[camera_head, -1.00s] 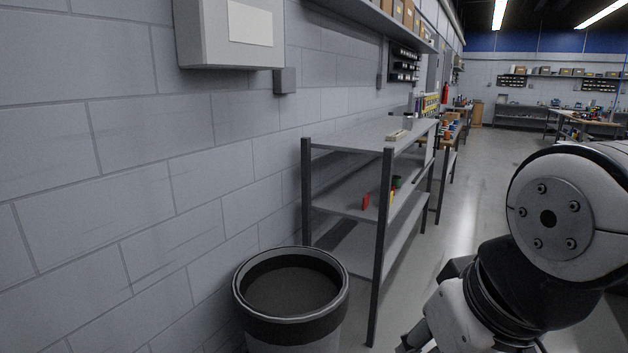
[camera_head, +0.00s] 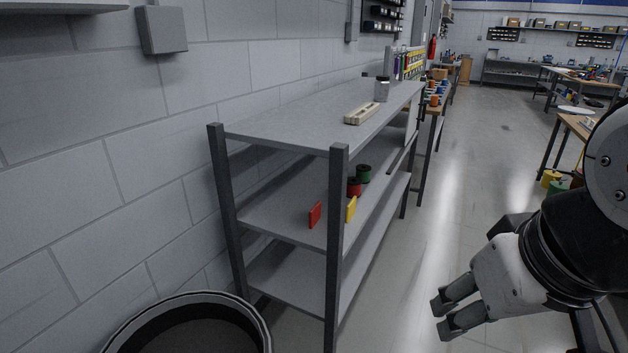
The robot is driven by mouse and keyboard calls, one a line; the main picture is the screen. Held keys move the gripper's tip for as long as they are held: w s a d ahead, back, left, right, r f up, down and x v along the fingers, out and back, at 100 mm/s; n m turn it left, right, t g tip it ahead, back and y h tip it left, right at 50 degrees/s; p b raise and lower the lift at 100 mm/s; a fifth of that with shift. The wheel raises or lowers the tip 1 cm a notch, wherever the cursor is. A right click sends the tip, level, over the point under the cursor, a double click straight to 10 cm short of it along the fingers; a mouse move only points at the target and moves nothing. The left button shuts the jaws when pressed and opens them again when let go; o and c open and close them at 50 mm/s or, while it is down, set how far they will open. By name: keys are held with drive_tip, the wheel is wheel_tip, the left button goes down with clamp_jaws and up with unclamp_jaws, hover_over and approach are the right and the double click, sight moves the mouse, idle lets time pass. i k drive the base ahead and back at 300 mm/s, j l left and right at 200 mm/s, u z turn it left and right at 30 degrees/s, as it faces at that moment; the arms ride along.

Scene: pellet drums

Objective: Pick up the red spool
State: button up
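The red spool (camera_head: 354,188) is on the middle shelf of the grey rack (camera_head: 280,219), partly hidden behind a yellow block (camera_head: 351,209). A dark green spool (camera_head: 364,173) stands just behind it. A flat red block (camera_head: 315,215) stands on the same shelf to the left. My gripper (camera_head: 441,317) is at the lower right, in front of and to the right of the rack, well apart from the spool. Its two fingers are spread and nothing shows between them.
A dark round bin (camera_head: 262,318) stands at the lower left, beside the rack's near end. The rack's posts (camera_head: 336,250) and top shelf bound the middle shelf. A jar (camera_head: 382,90) and a pale tray (camera_head: 361,113) sit on top. The floor (camera_head: 462,170) right of the rack is clear.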

sight(355, 183)
drive_tip(key=i+l, duration=0.45)
drive_tip(key=i+l+u, duration=0.1)
drive_tip(key=i+l, duration=0.35)
drive_tip(key=l, duration=0.15)
drive_tip(key=i+l, duration=0.45)
drive_tip(key=i+l+u, duration=0.1)
drive_tip(key=i+l, duration=0.3)
drive_tip(key=l, duration=0.25)
